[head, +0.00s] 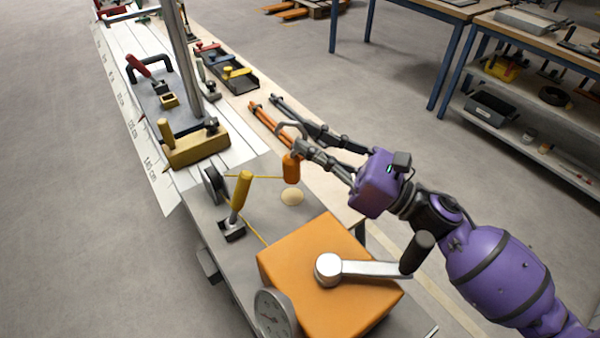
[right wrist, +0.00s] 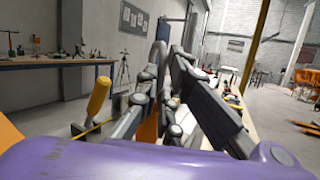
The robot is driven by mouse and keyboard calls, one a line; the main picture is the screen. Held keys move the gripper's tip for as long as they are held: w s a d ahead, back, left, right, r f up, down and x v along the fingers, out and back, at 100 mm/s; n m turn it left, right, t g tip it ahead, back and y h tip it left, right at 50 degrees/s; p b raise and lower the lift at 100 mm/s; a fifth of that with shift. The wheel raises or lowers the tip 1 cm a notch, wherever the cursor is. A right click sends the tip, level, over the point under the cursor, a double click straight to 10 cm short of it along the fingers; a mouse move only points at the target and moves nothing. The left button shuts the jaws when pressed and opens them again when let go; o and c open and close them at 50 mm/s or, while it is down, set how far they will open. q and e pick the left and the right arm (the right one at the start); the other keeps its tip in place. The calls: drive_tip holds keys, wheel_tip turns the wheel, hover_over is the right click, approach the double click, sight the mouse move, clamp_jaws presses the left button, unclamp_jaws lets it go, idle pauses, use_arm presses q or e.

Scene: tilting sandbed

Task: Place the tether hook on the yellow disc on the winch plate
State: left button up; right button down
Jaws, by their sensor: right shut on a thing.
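The tether hook (head: 291,168) has an orange body with a grey hook on top and stands about upright. It also shows in the right wrist view (right wrist: 149,127), between the fingers. My right gripper (head: 306,145) is shut on its upper part. The pale yellow disc (head: 292,197) lies on the grey winch plate (head: 203,220). In the head view the hook's lower end is just above the disc; a small gap seems to show, but its height is hard to tell. A yellow tether runs left from the hook. My left gripper is not in view.
An orange winch box (head: 300,255) with a crank (head: 365,268) and a gauge (head: 272,312) stands nearby. A yellow-handled lever (head: 241,192) and a dark pulley (head: 214,184) are left of the disc. Orange-and-black long-handled tools (head: 265,118) lie behind.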

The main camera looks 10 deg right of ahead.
wheel_tip(320, 180, down, 5)
drive_tip(key=shift+f, duration=0.1)
drive_tip(key=shift+f+b, duration=0.2)
drive_tip(key=shift+b, duration=0.1)
drive_tip(key=c, duration=1.9)
unclamp_jaws()
drive_tip(key=shift+b+v, duration=1.25)
drive_tip(key=shift+v, duration=4.65)
